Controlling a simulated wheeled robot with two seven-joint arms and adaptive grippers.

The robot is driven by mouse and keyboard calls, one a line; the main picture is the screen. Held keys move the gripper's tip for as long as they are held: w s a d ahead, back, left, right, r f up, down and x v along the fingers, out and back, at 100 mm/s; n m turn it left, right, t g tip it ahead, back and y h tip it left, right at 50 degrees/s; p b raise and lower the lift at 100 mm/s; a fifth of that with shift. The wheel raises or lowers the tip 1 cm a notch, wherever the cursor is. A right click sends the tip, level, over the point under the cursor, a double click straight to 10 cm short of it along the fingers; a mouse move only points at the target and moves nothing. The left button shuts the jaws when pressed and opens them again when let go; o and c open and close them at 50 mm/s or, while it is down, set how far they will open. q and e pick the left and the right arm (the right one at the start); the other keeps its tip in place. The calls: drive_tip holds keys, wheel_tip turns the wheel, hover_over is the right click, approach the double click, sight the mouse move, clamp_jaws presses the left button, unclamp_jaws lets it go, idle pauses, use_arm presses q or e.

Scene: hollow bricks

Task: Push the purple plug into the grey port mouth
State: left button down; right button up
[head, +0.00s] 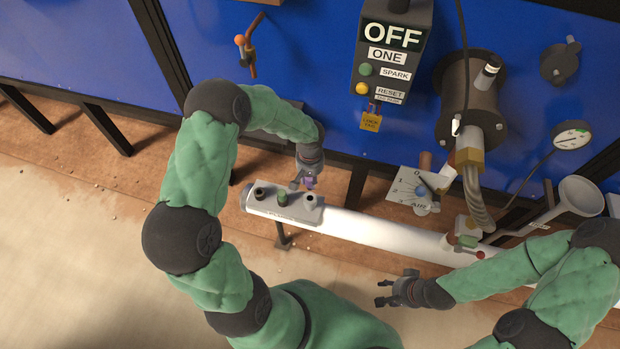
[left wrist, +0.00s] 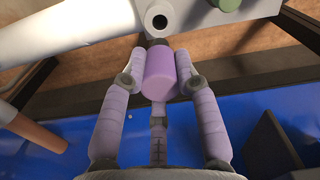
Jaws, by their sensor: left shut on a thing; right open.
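The purple plug (head: 310,183) is held between the fingers of my left gripper (head: 303,181), close behind the rail in the head view. In the left wrist view the plug (left wrist: 160,76) sits between the two fingertips of the gripper (left wrist: 160,78). The grey port mouth (head: 311,199) is the rightmost fitting on the grey block; its dark round hole faces up. In the left wrist view the port mouth (left wrist: 158,19) lies just beyond the plug, which is outside it. A dark end of the plug is partly hidden. My right gripper (head: 384,292) is open and empty, in front of the rail.
The grey block (head: 297,216) also carries a green fitting (head: 283,198) and a black one (head: 260,192), on a white pipe (head: 375,230). Behind stands a blue panel (head: 310,50) with a control box (head: 390,48).

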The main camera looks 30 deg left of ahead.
use_arm(q)
drive_tip(key=b, duration=0.5)
hover_over(310, 193)
drive_tip(key=s, duration=0.2)
drive_tip(key=shift+w+d+f, duration=0.1)
drive_tip(key=shift+d+f, duration=0.15)
drive_tip(key=shift+f, duration=1.2)
drive_tip(key=shift+w+d+f, duration=0.1)
drive_tip(key=shift+d+f, duration=0.1)
drive_tip(key=shift+f, duration=1.25)
drive_tip(key=shift+b, duration=0.4)
drive_tip(key=shift+f+b, duration=1.8)
drive_tip(key=shift+f, duration=0.25)
drive_tip(key=c, duration=0.8)
unclamp_jaws()
drive_tip(key=shift+c, duration=0.2)
drive_tip(key=shift+r, duration=0.15)
wheel_tip(310, 193, up, 12)
drive_tip(key=shift+f, duration=0.1)
